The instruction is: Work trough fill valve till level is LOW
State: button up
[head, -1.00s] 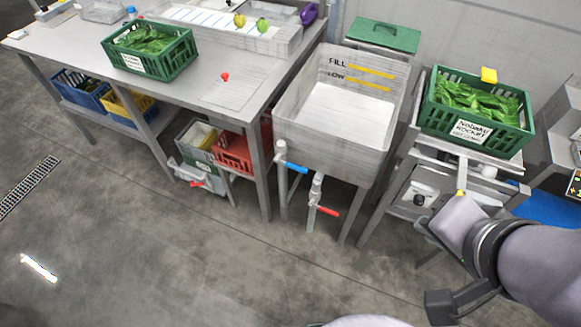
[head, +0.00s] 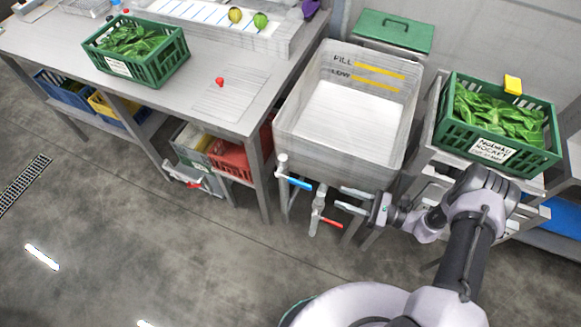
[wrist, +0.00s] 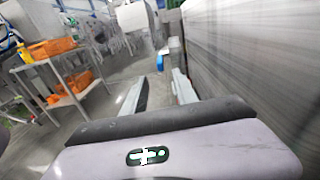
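The grey trough (head: 300,135) stands in the middle of the head view. Yellow marks labelled FILL (head: 375,71) and LOW (head: 372,83) are on its inner back wall. Its bottom looks pale, and I cannot make out a water line. A valve with a blue handle (head: 298,183) and one with a red handle (head: 330,222) sit on pipes at its front. My gripper (head: 341,198) is open and empty, pointing left, to the right of the blue handle and above the red one. In the wrist view, a blue patch (wrist: 175,43) shows beyond the open fingers.
A green crate of leaves (head: 505,152) stands right of the trough, close above my arm. Another green crate (head: 150,68) and a small red object (head: 220,81) are on the left table (head: 60,45). A green-lidded bin (head: 395,28) stands behind. The front floor is clear.

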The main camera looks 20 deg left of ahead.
aim_at(287, 179)
jog(key=a, duration=0.5)
jog(key=a+b, duration=0.1)
jog(key=a, duration=0.5)
jog(key=w+a+b, duration=0.1)
jog(key=a, duration=0.5)
jog(key=shift+a+f, duration=0.25)
jog(key=shift+f, duration=0.15)
grip_shut()
dwell(0.3)
